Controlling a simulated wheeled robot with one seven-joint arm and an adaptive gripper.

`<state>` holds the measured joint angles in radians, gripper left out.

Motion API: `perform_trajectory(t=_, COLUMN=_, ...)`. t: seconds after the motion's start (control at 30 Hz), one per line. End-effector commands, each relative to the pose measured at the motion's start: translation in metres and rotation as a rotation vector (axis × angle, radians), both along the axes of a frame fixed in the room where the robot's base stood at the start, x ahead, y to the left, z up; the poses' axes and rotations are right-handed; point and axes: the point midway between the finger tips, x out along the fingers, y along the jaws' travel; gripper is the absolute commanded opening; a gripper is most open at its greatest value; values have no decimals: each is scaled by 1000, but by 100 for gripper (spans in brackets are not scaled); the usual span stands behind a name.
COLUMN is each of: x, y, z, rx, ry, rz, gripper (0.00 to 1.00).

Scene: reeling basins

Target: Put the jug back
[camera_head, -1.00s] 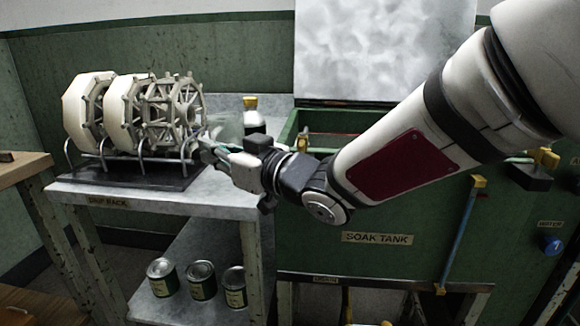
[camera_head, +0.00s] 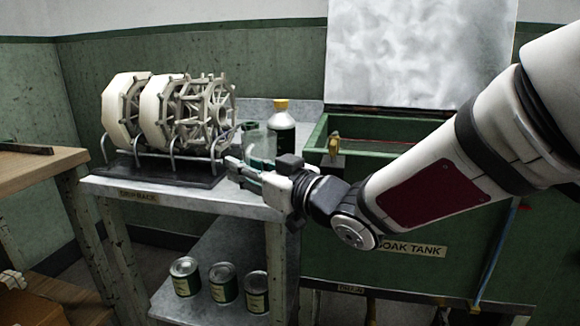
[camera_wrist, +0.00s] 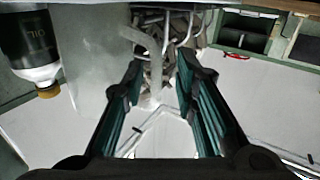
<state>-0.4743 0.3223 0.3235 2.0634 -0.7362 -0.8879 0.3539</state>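A clear, see-through vessel, likely the jug (camera_head: 256,141), stands on the metal table between the reel rack and the oil bottle. Its outline is faint. In the wrist view a pale grey-green translucent shape (camera_wrist: 88,65) beside the bottle may be its body. My gripper (camera_head: 236,168) is low over the table's front part, in front of this vessel and close to the rack's right end. In the wrist view my gripper (camera_wrist: 160,65) has its two dark green fingers apart. No object is clearly held. I cannot tell whether a finger touches the vessel or the rack.
A drip rack (camera_head: 165,178) holds pale reels (camera_head: 160,112) left of my gripper. A yellow-capped oil bottle (camera_head: 281,132) stands behind it. The green soak tank (camera_head: 400,270), lid raised, is at right. Cans (camera_head: 222,283) sit on the lower shelf.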

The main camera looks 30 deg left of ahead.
Motion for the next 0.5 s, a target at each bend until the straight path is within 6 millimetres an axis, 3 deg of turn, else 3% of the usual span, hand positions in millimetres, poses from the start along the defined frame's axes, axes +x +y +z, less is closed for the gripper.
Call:
perform_trajectory(t=0.17, x=0, y=-1, z=4, rx=0, ry=0, rz=0, gripper=26)
perform_trajectory(t=0.5, x=-15, y=-62, z=4, rx=-2, ry=0, rz=-3, gripper=26)
